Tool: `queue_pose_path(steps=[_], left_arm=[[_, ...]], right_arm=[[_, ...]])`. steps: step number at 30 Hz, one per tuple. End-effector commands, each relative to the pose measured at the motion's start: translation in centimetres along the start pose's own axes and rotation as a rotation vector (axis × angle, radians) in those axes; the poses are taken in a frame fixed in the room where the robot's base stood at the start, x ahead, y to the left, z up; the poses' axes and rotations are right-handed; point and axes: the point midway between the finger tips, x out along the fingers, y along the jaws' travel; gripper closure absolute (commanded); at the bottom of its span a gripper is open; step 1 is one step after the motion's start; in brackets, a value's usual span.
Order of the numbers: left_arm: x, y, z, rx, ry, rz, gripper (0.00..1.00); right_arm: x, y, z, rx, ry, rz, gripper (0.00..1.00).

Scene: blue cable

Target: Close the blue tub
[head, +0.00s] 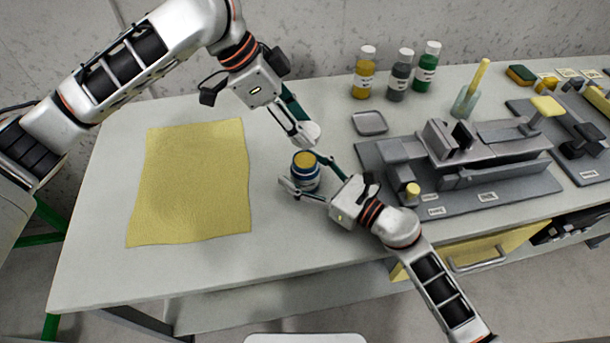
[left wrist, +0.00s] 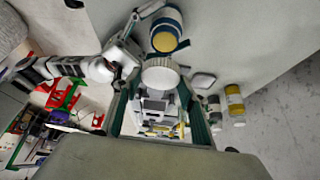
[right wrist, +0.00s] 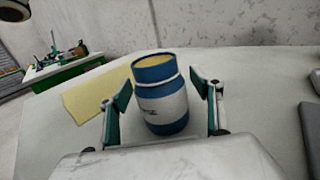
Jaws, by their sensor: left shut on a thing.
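The blue tub (head: 306,180) stands upright and open on the table, with a white label band and yellow contents showing at its top. It also shows in the left wrist view (left wrist: 164,22) and the right wrist view (right wrist: 163,105). My left gripper (head: 300,128) is shut on a round white lid (head: 308,136), held above and just behind the tub; the lid also shows in the left wrist view (left wrist: 161,76). My right gripper (head: 314,178) is open, low at the table, with its fingers on either side of the tub and visible gaps in the right wrist view.
A yellow mat (head: 190,182) lies left of the tub. A grey tray (head: 370,123) and a grey machine on a base plate (head: 480,192) are to the right. Three capped bottles, yellow (head: 364,75), grey (head: 399,76) and green (head: 425,72), stand at the back.

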Motion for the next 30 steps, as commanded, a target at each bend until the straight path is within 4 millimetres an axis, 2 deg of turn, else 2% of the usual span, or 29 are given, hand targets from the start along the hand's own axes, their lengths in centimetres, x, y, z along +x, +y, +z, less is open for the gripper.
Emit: queue_pose_path(steps=[1, 6, 7, 11, 21, 30], left_arm=[[0.0, 0.0, 0.0, 0.0, 0.0, 0.0, 0.68], [0.0, 0.0, 0.0, 0.0, 0.0, 0.0, 0.68], [0.0, 0.0, 0.0, 0.0, 0.0, 0.0, 0.68], [0.6, 0.1, 0.4, -0.001, 0.0, 0.002, 0.68], [4.1, 0.0, 2.4, 0.001, 0.007, -0.003, 0.68], [4.2, 0.0, 2.4, 0.003, 0.007, -0.005, 0.68]], right_arm=[[0.0, 0.0, 0.0, 0.0, 0.0, 0.0, 0.48], [0.0, 0.0, 0.0, 0.0, 0.0, 0.0, 0.92], [0.0, 0.0, 0.0, 0.0, 0.0, 0.0, 0.94], [0.0, 0.0, 0.0, 0.0, 0.0, 0.0, 0.95], [0.0, 0.0, 0.0, 0.0, 0.0, 0.0, 0.95], [0.0, 0.0, 0.0, 0.0, 0.0, 0.0, 0.95]])
